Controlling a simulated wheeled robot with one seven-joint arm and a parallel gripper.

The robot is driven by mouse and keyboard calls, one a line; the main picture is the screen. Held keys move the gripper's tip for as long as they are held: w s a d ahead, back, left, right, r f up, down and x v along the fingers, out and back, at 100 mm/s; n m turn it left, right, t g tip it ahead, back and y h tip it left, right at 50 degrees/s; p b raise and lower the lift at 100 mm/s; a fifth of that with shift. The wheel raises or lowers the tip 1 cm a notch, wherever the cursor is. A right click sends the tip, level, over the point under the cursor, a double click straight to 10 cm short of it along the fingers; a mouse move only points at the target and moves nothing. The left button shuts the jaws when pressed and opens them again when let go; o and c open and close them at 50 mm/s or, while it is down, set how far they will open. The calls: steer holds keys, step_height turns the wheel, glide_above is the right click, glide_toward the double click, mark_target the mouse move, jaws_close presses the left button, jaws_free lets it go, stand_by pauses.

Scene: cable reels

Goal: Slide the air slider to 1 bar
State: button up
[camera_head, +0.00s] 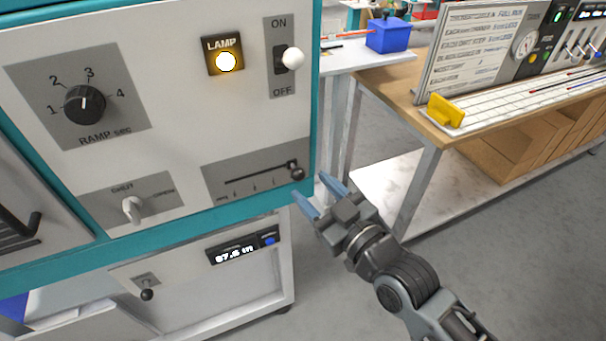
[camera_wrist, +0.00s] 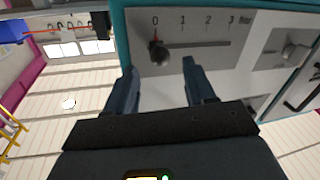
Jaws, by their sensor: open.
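The air slider's grey scale plate (camera_head: 230,187) is at the lower right of the white panel. Its dark ball knob (camera_head: 297,174) is at the right end of the slot. In the wrist view the plate (camera_wrist: 205,60) reads 0, 1, 2, 3 bar from left to right, and the knob (camera_wrist: 159,57) with its red pointer is at 0. My gripper (camera_head: 319,193) is open and empty, just right of and below the knob. In the wrist view the knob appears between the tips of my open fingers (camera_wrist: 160,67); contact is not visible.
The panel also holds a ramp dial (camera_head: 85,104), a lit lamp (camera_head: 226,61), an ON/OFF lever (camera_head: 292,58) and a white rotary handle (camera_head: 132,209). A display (camera_head: 236,252) is below. A wooden bench (camera_head: 400,97) stands right; open floor lies between.

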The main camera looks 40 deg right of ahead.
mark_target(302, 178)
steer(key=shift+w+d+p, duration=0.15)
steer(key=shift+w+d, duration=0.05)
steer(key=shift+w, duration=0.85)
steer(key=shift+w+d+p, duration=0.15)
steer(key=shift+w, duration=0.9)
jaws_close()
